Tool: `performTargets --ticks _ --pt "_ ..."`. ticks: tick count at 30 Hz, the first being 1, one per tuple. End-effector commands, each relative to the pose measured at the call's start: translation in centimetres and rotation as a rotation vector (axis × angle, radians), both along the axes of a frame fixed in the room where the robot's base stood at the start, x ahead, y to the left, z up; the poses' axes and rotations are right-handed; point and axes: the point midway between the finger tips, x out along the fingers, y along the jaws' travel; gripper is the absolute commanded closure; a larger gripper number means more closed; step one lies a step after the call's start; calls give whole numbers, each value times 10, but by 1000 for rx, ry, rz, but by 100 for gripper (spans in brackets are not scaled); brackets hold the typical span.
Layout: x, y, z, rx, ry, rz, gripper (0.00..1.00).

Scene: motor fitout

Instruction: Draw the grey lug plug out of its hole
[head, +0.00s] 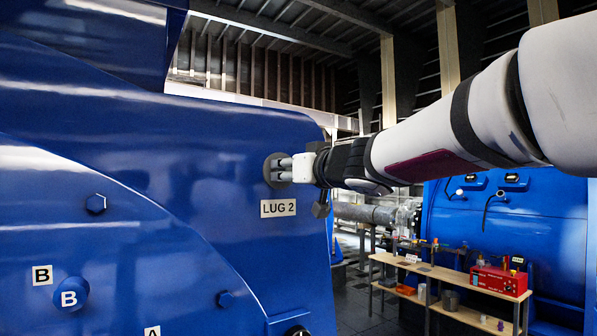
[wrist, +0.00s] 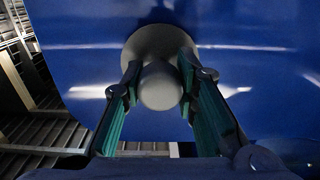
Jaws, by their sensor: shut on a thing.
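The grey lug plug (wrist: 161,86) shows in the wrist view as a rounded grey knob in front of a wider grey round collar (wrist: 150,42) on the blue motor housing. My gripper (wrist: 160,92) has its two green-padded fingers on either side of the knob, shut on it. The fingers hide most of the plug there. The plug sits at the housing face; how deep it is in the hole cannot be seen.
The blue housing (head: 120,170) fills the left, with a blue knob marked B (head: 70,294) and hex bolts (head: 96,204). A wooden bench (head: 450,278) with small items and a red box (head: 499,281) stands at lower right, beyond my arm.

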Motion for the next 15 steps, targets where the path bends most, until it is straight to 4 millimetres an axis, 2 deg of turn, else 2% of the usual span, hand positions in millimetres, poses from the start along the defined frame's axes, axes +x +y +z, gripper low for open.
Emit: performTargets --ticks 15 --pt "-21 -13 1 1 -2 0 100"
